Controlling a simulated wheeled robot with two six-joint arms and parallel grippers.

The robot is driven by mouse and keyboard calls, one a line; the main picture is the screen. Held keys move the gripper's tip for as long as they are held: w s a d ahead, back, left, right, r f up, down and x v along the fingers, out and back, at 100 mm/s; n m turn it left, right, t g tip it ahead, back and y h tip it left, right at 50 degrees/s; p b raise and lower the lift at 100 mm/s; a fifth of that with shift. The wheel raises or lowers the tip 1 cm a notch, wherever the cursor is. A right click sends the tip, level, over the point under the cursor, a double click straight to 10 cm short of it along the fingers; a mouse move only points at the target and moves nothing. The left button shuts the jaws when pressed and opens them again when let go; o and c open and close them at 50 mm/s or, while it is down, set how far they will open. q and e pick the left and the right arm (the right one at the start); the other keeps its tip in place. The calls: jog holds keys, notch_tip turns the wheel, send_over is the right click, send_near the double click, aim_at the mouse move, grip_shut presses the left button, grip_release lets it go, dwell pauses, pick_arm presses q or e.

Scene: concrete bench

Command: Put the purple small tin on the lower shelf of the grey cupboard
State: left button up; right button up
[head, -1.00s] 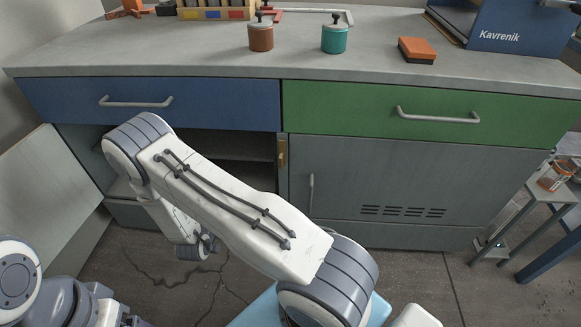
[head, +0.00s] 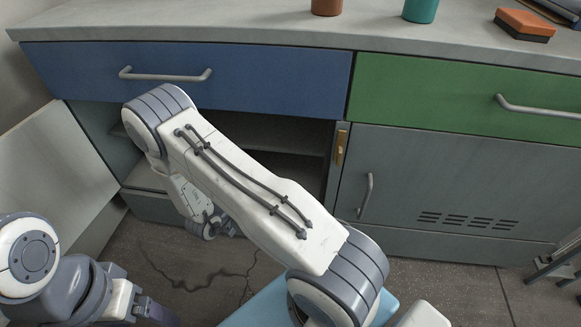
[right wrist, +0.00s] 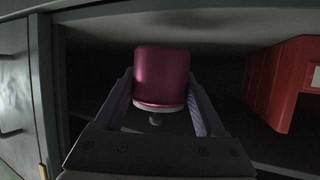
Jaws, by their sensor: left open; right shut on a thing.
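The grey cupboard (head: 98,135) stands under the bench with its left door open. Its lower shelf (head: 145,178) shows partly behind my right arm. The purple small tin (right wrist: 160,70) is in the right wrist view, which looks upside down, with its knob pointing down in the picture. My right gripper (right wrist: 160,92) is shut on the tin, one finger on each side, inside the cupboard. I cannot tell whether the tin touches the shelf. The head view hides the tin and the right gripper. My left gripper (head: 150,315) is open and empty at the lower left, partly cut off.
A red container (right wrist: 282,82) stands inside the cupboard, beside the tin with a gap. The open door (head: 55,175) is at the left. The closed door (head: 430,190) and a brass latch (head: 341,147) bound the opening at the right. A blue drawer (head: 260,82) is above.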

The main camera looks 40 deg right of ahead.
jog(key=b, duration=0.5)
send_over(283, 177)
notch_tip(283, 177, down, 4)
jog(key=b, duration=0.3)
jog(key=shift+r, duration=0.25)
jog(key=o, duration=1.5)
